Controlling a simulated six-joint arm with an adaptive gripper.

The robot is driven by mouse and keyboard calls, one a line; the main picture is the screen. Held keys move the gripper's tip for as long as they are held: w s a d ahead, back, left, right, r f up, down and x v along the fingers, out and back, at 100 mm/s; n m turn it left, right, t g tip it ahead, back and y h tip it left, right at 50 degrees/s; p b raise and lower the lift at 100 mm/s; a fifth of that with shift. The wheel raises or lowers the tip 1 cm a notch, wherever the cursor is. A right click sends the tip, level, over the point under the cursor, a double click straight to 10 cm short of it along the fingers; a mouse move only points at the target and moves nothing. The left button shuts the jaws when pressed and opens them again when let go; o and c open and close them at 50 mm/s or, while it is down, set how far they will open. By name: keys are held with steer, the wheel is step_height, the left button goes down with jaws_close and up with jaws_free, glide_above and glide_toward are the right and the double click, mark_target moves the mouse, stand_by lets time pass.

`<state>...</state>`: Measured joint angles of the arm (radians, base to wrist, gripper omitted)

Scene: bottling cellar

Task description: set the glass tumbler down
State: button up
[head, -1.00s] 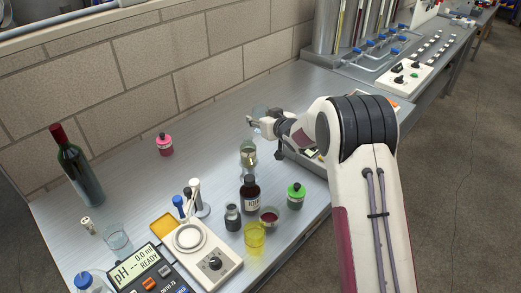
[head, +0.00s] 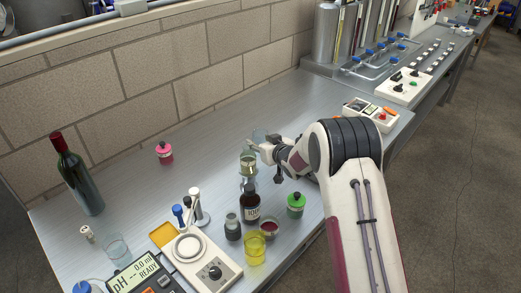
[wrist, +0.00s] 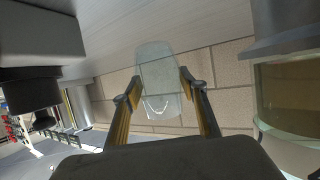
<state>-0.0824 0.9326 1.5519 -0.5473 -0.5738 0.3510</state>
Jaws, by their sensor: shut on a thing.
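The clear glass tumbler (head: 259,135) is in my gripper (head: 256,147), beyond the yellowish glass vessel (head: 248,160) in the head view. In the wrist view the tumbler (wrist: 157,82) sits between the two fingers of my gripper (wrist: 158,88), which are shut on its sides. The tumbler is faint and partly hidden by the gripper in the head view. I cannot tell whether its base touches the bench.
A dark bottle (head: 251,203), a green-capped jar (head: 296,204) and a yellow beaker (head: 255,248) crowd the bench in front of my gripper. A pink-capped jar (head: 164,153) and a wine bottle (head: 78,175) stand left. The bench behind is clear.

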steer(key=shift+f, duration=1.75)
steer(key=shift+f, duration=0.1)
steer(key=o, duration=1.2)
steer(key=shift+c, duration=0.2)
steer(key=shift+s, duration=0.1)
steer(key=shift+v, duration=1.6)
step_height(320, 180, up, 7)
steer(key=shift+a+f, duration=0.1)
steer(key=shift+r, duration=0.2)
